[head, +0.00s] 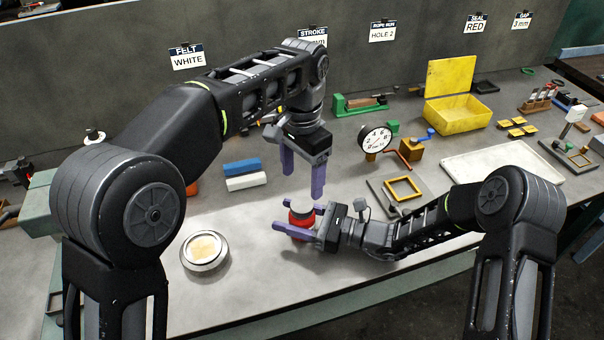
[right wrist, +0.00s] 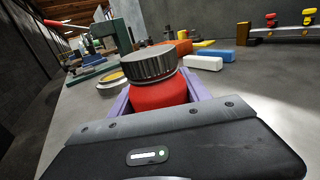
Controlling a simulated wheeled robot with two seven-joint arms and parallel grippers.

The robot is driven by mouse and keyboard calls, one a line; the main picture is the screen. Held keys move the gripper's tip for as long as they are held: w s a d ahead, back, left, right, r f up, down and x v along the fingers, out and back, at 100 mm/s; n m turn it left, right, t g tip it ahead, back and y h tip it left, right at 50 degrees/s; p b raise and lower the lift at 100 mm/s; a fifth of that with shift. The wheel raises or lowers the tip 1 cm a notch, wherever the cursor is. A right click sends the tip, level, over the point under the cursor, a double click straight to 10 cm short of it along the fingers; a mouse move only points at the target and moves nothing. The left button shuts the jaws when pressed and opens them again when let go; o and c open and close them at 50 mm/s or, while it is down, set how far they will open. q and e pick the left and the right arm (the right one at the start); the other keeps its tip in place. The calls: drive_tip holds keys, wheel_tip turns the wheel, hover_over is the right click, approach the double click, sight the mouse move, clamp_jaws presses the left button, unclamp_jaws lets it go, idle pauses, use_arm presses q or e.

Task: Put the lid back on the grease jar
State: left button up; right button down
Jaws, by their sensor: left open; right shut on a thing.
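A red jar (right wrist: 160,95) with a ribbed dark grey lid (right wrist: 150,64) on its top fills the middle of the right wrist view. I cannot tell whether the lid is screwed down. In the head view the jar (head: 300,222) stands at the front of the bench, partly hidden by purple fingers. My right gripper (head: 284,215) is shut on the red jar from the right, its fingers on either side of the body. My left gripper (head: 302,181) is open and empty, pointing down just above and behind the jar, apart from it.
A round silver tin (head: 205,262) with a tan centre sits to the left. Blue (head: 241,166) and white (head: 246,182) blocks lie behind it. A dial gauge (head: 375,139), a yellow box (head: 460,115) and a white tray (head: 490,163) stand to the right. The bench between tin and jar is clear.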

sight(314, 222)
drive_tip(key=shift+c, duration=2.1)
unclamp_jaws()
use_arm(q)
drive_tip(key=shift+f+b, duration=0.85)
use_arm(e)
drive_tip(key=v, duration=0.7)
drive_tip(key=shift+w, duration=0.1)
drive_tip(key=shift+s+d, duration=0.2)
drive_tip(key=shift+d, duration=0.2)
